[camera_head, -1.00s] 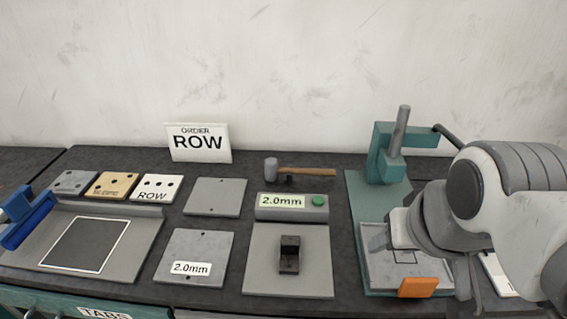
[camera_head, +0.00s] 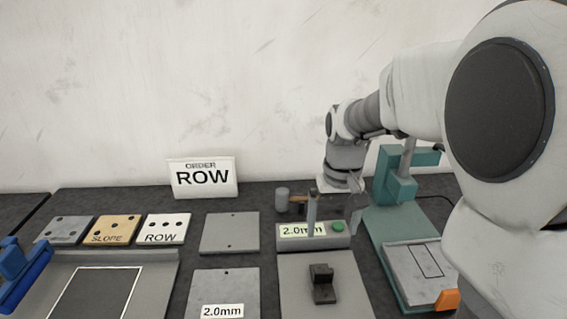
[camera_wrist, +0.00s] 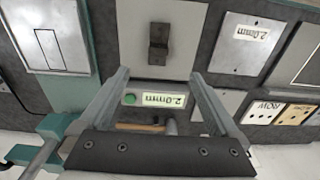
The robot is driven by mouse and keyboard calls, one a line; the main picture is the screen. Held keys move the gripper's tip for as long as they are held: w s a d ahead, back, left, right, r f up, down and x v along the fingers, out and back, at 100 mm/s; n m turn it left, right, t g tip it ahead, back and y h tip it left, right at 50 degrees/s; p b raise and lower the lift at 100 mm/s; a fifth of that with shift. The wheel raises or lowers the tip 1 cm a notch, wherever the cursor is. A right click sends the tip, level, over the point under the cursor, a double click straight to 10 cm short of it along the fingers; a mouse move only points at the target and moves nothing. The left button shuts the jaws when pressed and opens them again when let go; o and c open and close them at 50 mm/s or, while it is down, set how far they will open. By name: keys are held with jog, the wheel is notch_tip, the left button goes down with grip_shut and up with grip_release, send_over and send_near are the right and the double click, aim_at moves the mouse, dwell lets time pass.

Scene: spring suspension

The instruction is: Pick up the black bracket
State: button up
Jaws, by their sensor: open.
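The black bracket (camera_head: 322,284) stands on a light grey plate (camera_head: 349,289) in front of the 2.0mm display box. In the wrist view the bracket (camera_wrist: 158,44) is at the top middle, beyond the fingertips, on its plate (camera_wrist: 180,12). My gripper (camera_head: 335,215) is above the display box, behind the bracket, with its fingers pointing down. In the wrist view my gripper (camera_wrist: 160,74) is open, with nothing between its fingertips. The bracket is apart from both fingers.
The display box (camera_head: 292,238) with a green button is behind the plate. A hammer (camera_head: 282,199) lies behind it, partly hidden by my gripper. A teal press (camera_head: 399,178) stands to the right. A 2.0mm plate (camera_head: 225,284) lies left; the ROW sign (camera_head: 203,177) stands at the back.

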aim_at(324, 271)
jog(key=shift+g, duration=0.3)
jog(key=f, duration=0.4)
jog(key=w+f, duration=0.1)
jog(key=f, duration=0.4)
jog(key=w+f, duration=0.1)
jog(key=f, duration=0.4)
jog(key=shift+b, duration=0.3)
jog(key=shift+w+f, duration=0.15)
jog(key=shift+f, duration=1.45)
jog(key=shift+w+f, duration=0.1)
jog(key=shift+f, duration=1.45)
jog(key=shift+r, duration=0.1)
grip_shut()
